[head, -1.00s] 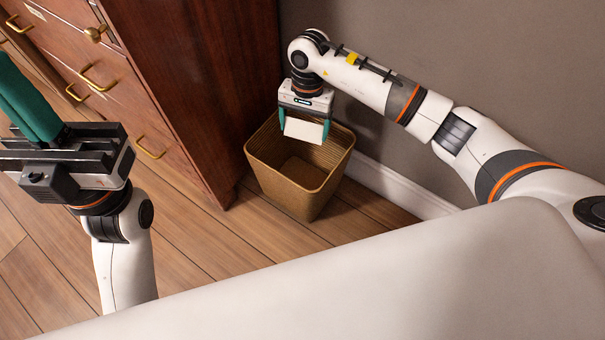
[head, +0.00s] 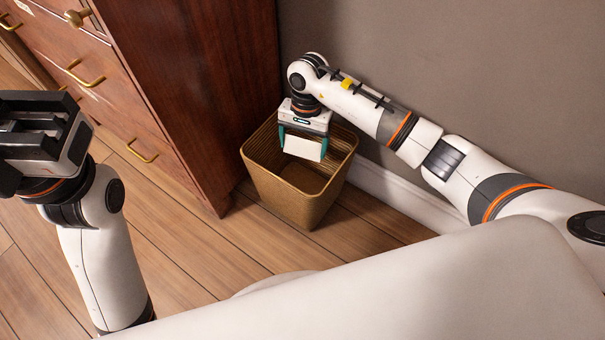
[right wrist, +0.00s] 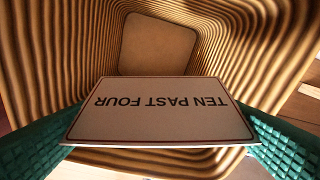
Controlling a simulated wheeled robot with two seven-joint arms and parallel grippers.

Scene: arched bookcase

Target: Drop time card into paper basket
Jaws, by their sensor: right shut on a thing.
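The time card (head: 303,147) is a white rectangle held between the teal fingers of my right gripper (head: 302,146). In the right wrist view the card (right wrist: 160,110) reads "TEN PAST FOUR" upside down, with the teal fingers at its left and right edges. The paper basket (head: 292,203) is a tan, ribbed, square bin on the floor. My right gripper is over its opening, with the card at about rim height. The basket's bottom (right wrist: 158,45) shows beyond the card and looks empty where visible.
A dark wooden cabinet (head: 200,90) with brass-handled drawers stands left of the basket. A grey wall (head: 400,70) with a white baseboard (head: 400,203) is behind and to the right. The wood floor (head: 200,255) in front is clear.

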